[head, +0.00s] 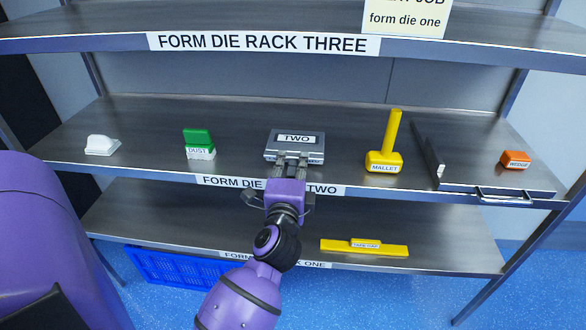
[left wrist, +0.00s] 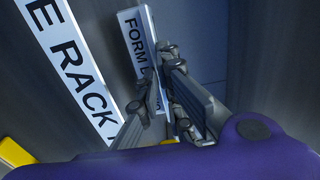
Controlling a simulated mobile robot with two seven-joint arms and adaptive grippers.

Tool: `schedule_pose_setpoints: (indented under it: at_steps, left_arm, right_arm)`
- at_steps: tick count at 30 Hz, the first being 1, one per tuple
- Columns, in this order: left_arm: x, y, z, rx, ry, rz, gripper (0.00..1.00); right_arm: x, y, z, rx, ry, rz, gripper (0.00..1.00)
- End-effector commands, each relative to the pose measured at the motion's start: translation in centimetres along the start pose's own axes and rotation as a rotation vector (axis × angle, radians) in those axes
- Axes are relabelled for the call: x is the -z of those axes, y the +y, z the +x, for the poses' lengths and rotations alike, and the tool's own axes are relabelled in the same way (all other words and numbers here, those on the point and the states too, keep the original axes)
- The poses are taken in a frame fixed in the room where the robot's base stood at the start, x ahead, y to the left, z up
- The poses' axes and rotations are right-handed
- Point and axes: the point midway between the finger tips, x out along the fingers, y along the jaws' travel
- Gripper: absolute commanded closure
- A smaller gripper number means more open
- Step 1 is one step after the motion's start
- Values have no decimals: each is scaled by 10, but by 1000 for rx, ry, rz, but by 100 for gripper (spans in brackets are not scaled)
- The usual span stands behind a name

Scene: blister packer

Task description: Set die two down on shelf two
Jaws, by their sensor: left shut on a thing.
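Die two (head: 294,138) is a silver-grey block with a plate reading TWO on its top. In the head view it is at the middle of shelf two (head: 240,163), over the front part of the board. My left gripper (head: 291,163) comes from the front and is shut on the die's front side. I cannot tell whether the die's underside touches the shelf or is slightly above it. In the left wrist view, the left gripper's fingers (left wrist: 165,105) show close up beside a partly hidden label reading FORM D. My right gripper is not in view.
On shelf two, a green-and-white dust brush (head: 199,146) and a white item (head: 101,145) stand left. A yellow bar (head: 364,248) lies on the shelf below. Shelf three (head: 480,53) overhangs above.

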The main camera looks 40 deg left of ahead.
Motion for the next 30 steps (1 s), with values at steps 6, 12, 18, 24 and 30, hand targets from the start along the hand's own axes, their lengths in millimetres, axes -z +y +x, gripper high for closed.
schedule_pose_setpoints:
  at_steps: [6, 12, 18, 24, 30]
  left_arm:
    - [0, 10, 0, 6, 2, 0, 100]
    - [0, 11, -1, 5, 2, -1, 100]
    - [0, 14, -1, 1, 0, 0, 86]
    - [0, 14, -1, 1, 0, 0, 86]
    - [0, 13, -10, -2, 1, -1, 86]
  right_arm:
    - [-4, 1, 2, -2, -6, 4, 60]
    - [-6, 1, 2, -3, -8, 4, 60]
    - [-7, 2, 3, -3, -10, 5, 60]
    - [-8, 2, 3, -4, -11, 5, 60]
    - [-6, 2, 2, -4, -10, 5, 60]
